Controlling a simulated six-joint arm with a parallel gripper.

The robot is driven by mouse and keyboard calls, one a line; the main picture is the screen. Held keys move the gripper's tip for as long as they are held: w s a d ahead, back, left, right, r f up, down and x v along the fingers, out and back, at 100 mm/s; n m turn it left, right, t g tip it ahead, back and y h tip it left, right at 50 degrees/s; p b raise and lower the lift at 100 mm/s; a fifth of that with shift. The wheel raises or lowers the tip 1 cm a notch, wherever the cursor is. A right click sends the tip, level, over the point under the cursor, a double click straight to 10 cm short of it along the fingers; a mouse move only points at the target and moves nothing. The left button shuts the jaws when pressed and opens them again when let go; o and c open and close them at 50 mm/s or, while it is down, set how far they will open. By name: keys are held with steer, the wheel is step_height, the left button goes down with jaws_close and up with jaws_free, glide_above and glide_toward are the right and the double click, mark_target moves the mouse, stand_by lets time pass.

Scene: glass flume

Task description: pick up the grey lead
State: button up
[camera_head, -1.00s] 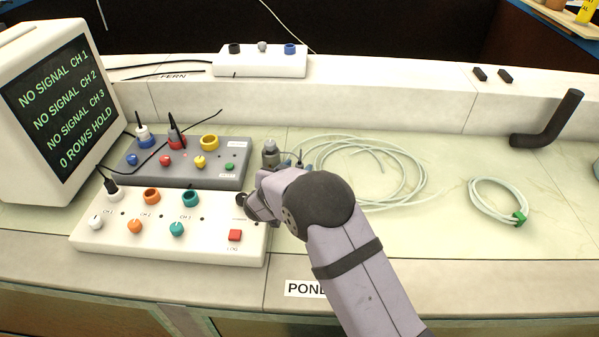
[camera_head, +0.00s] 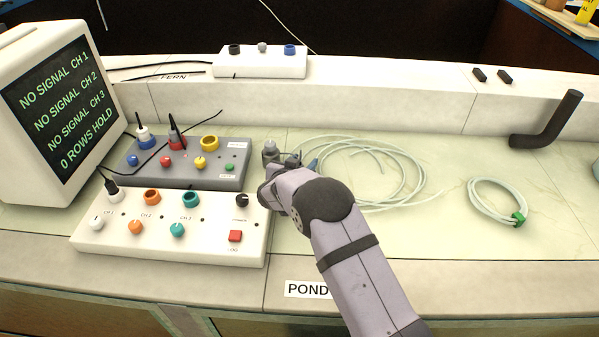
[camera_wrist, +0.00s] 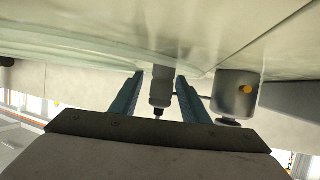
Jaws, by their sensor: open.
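A grey plug-like piece with a narrow dark end (camera_wrist: 160,88), apparently the grey lead, shows between my gripper's two blue-green fingers (camera_wrist: 158,82) in the wrist view. Gaps show on both sides of it, and the fingers are open. In the head view my gripper (camera_head: 300,164) is low over the bench, just right of the grey box, and mostly hidden by my wrist. A small grey cylinder (camera_head: 270,154) stands beside it on the left.
The grey box (camera_head: 190,176) and white box (camera_head: 165,245) with coloured sockets and knobs lie left of my gripper. A loose pale tube coil (camera_head: 415,165) lies just right, and a tied coil (camera_head: 480,205) further right. The bench's right front is clear.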

steer(key=shift+c, duration=0.4)
jaws_close()
steer(key=shift+r, duration=0.1)
step_height(320, 180, up, 10)
stand_by(0.3)
